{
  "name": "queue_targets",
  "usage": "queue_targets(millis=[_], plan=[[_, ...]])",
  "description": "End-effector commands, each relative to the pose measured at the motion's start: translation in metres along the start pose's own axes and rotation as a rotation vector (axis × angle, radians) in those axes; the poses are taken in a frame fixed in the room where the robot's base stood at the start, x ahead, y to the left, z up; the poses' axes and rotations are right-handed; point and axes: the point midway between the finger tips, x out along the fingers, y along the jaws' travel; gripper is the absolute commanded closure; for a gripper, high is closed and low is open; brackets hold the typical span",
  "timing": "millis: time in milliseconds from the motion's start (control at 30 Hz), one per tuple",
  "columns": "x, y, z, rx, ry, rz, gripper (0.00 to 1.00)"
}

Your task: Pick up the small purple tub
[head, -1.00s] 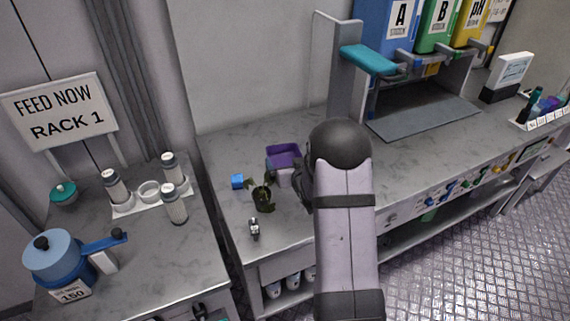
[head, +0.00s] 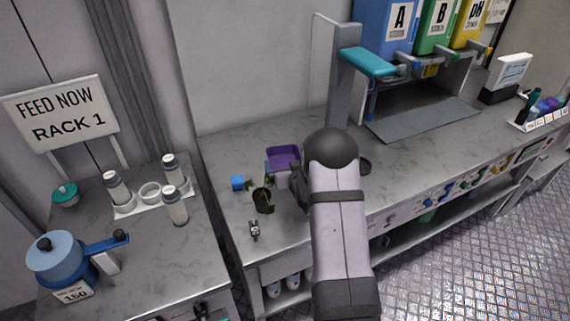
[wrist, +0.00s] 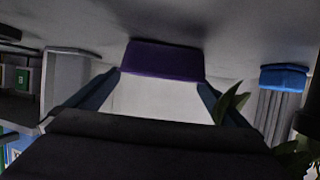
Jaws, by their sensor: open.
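The small purple tub (head: 283,154) stands on the grey counter, left of my arm in the head view. A pale block (head: 282,179) shows just in front of it; I cannot tell whether it is part of the tub. My gripper (head: 297,188) is low beside the pale block, partly hidden by my arm. In the wrist view the purple tub (wrist: 163,59) is straight ahead. The open fingers of my gripper (wrist: 158,80) lie on either side of a pale surface below the purple part. Contact cannot be made out.
A dark potted plant (head: 262,199) stands close left of my gripper, its leaves beside one finger in the wrist view. A small metal tool (head: 254,230) lies in front. The counter behind the tub is clear.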

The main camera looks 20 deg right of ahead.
Motion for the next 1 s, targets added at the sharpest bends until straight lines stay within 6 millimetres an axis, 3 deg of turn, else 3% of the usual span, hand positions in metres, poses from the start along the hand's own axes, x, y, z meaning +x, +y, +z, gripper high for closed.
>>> queue_targets(millis=[400,767,933,1000], plan=[[0.038,-0.001,-0.002,0.0,-0.001,0.0,0.0],[0.043,-0.001,-0.001,0.0,0.0,0.0,0.0],[0.043,-0.001,-0.001,0.0,0.0,0.0,0.34],[0.043,-0.001,-0.002,0.0,0.0,0.0,0.35]])
